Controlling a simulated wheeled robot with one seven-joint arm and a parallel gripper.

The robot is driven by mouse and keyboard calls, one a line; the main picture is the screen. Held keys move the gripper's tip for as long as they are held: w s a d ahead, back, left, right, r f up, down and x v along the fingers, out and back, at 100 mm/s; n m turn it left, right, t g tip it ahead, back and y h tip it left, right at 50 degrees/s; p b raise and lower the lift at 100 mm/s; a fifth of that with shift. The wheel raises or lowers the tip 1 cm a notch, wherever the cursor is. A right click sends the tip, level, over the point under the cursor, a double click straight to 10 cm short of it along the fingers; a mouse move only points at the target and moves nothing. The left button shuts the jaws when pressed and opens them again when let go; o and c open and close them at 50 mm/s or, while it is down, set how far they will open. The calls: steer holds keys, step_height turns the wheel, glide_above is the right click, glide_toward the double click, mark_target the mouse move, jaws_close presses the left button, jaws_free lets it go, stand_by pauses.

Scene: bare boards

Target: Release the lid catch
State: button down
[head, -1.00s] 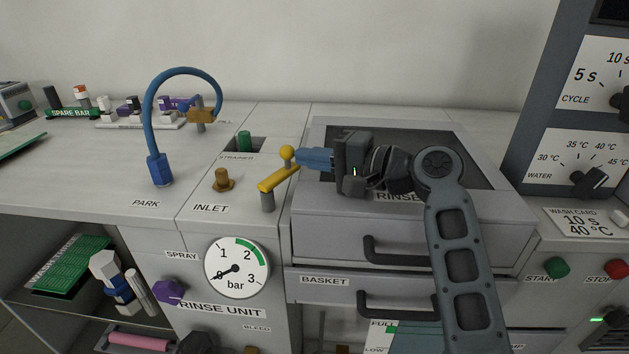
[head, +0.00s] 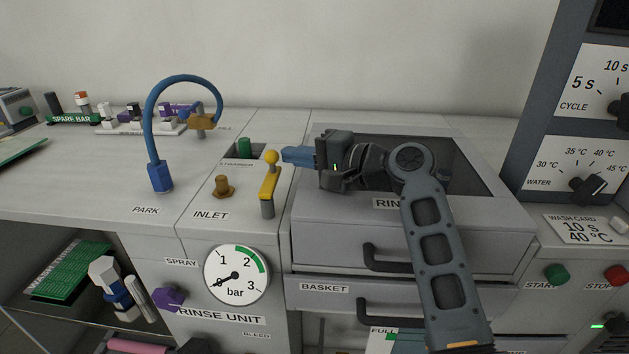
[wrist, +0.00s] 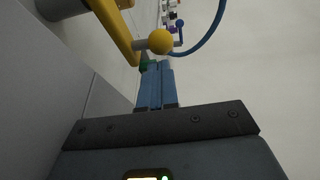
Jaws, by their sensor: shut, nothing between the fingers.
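The lid catch is a yellow lever (head: 268,186) with a ball knob (head: 271,157) on a grey post, left of the rinse lid (head: 460,165). Its arm points back, away from me, alongside the lid's left edge. The lid lies flat and shut. My gripper (head: 285,155) is shut and empty, its blue fingers pointing left, just right of the knob. In the wrist view the fingertips (wrist: 155,66) are close below the yellow knob (wrist: 160,41), and part of the lever (wrist: 115,33) shows at the left. I cannot tell whether they touch.
A blue hose (head: 150,110) arches farther left. A pressure gauge (head: 236,274) and drawer handles are on the front. The dark control panel (head: 530,100) rises at right.

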steer(key=shift+d, duration=0.1)
stand_by(0.3)
steer(key=shift+v, duration=3.8)
steer(key=shift+s+f, duration=0.1)
steer(key=shift+s, duration=0.05)
